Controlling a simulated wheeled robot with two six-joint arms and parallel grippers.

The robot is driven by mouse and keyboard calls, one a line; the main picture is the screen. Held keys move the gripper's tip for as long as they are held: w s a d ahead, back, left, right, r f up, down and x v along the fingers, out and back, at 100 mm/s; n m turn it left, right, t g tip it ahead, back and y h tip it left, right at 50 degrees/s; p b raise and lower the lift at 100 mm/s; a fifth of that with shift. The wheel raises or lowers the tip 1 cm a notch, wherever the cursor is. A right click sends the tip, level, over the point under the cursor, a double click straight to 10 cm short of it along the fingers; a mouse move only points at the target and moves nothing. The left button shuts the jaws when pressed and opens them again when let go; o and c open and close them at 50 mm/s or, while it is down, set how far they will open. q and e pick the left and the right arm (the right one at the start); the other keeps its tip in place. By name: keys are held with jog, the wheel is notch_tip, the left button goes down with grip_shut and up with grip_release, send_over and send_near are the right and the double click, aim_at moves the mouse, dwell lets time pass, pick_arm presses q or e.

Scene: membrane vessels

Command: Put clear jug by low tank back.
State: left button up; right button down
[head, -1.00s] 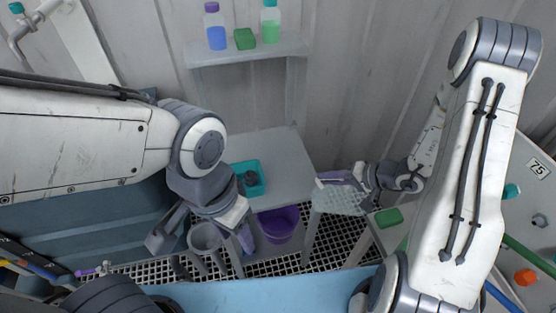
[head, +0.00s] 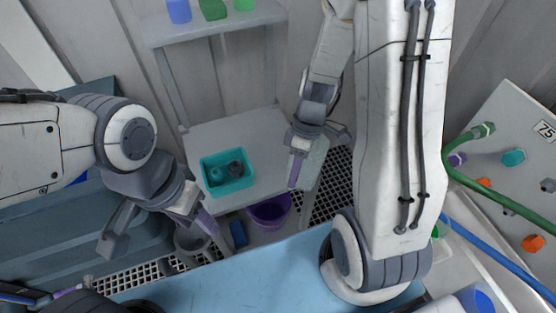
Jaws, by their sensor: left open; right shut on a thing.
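My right gripper (head: 297,168) points down beside the right edge of the grey table. It is shut on a pale, see-through thing (head: 315,160) that looks like the clear jug; the arm and fingers cover part of it, and its outline is hard to make out. My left gripper (head: 160,228) is open and empty, in front of the table's left side. A large dark blue tank (head: 60,225) lies at the left, partly behind my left arm; I cannot tell whether it is the low tank.
A teal tray (head: 212,188) with dark items sits on the grey table (head: 262,135). A purple bucket (head: 270,212), a grey bucket (head: 190,241) and a blue object (head: 238,233) are below its front edge. A shelf (head: 215,28) with bottles is behind. Hoses and a panel (head: 515,135) are right.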

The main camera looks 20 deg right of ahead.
aim_at(317, 169)
jog(key=d+n+h, duration=0.1)
jog(key=n, duration=0.1)
jog(key=d+n+t+h+b, duration=0.1)
jog(key=d+n, duration=0.1)
jog(key=n, duration=0.1)
jog(key=s+d+n+b, duration=0.1)
jog(key=n, duration=0.1)
jog(key=shift+d+n+t+h, duration=0.25)
jog(key=shift+n+t+h, duration=0.05)
jog(key=shift+t+h, duration=0.1)
jog(key=shift+w+d+r+n+t, duration=0.1)
jog(key=shift+w+d+n+t, duration=0.15)
jog(key=shift+n, duration=0.3)
jog(key=shift+d+r+n+t, duration=0.15)
jog(key=shift+d+n, duration=0.2)
jog(key=shift+n, duration=0.2)
jog(key=w+f, duration=0.3)
jog(key=w+a+f+p, duration=0.1)
jog(key=w+f, duration=0.2)
jog(key=w, duration=0.1)
jog(key=w+a+f, duration=0.1)
jog(key=w+f, duration=0.3)
jog(key=shift+w+a, duration=0.15)
jog(key=shift+w, duration=0.05)
jog(key=shift+f, duration=0.5)
jog(key=shift+f, duration=0.1)
jog(key=c, duration=0.8)
grip_release()
jog(key=shift+c, duration=0.2)
